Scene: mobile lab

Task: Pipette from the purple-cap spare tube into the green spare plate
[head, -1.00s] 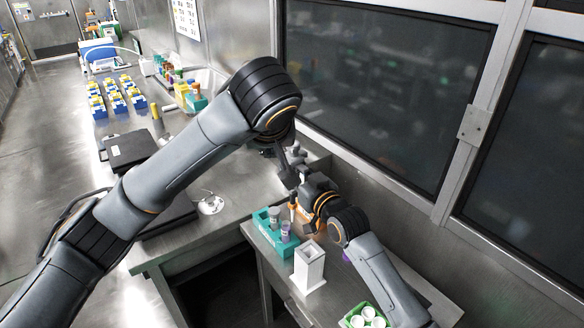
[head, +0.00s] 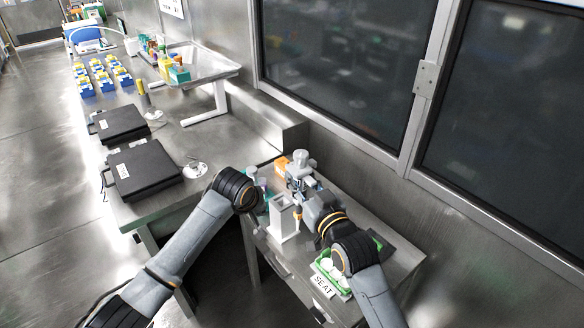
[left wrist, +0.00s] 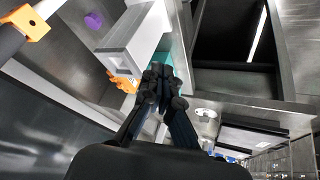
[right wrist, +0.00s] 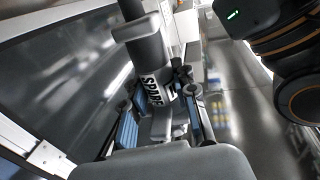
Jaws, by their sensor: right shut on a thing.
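My right gripper (right wrist: 160,112) is shut on the grey pipette (head: 300,168), which carries a "SPARE" label (right wrist: 152,90). The pipette is upright, with its lower end (head: 298,213) beside the white box. The green plate (head: 330,284) stands on the small table, partly hidden by my right arm. A tube with purple colouring (head: 262,183) shows beside the teal rack (head: 262,212), mostly hidden behind my left wrist. A loose purple cap (left wrist: 93,20) lies on the table. My left gripper (left wrist: 160,70) looks shut and empty near the rack, its fingertips close together.
A white open-topped box (head: 284,222) stands between the rack and the pipette. An orange box (head: 281,164) is behind. A "SEAT" label (head: 322,286) is at the plate's front and a dark pad (head: 396,248) lies right of it. Black cases (head: 142,172) sit on the left bench.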

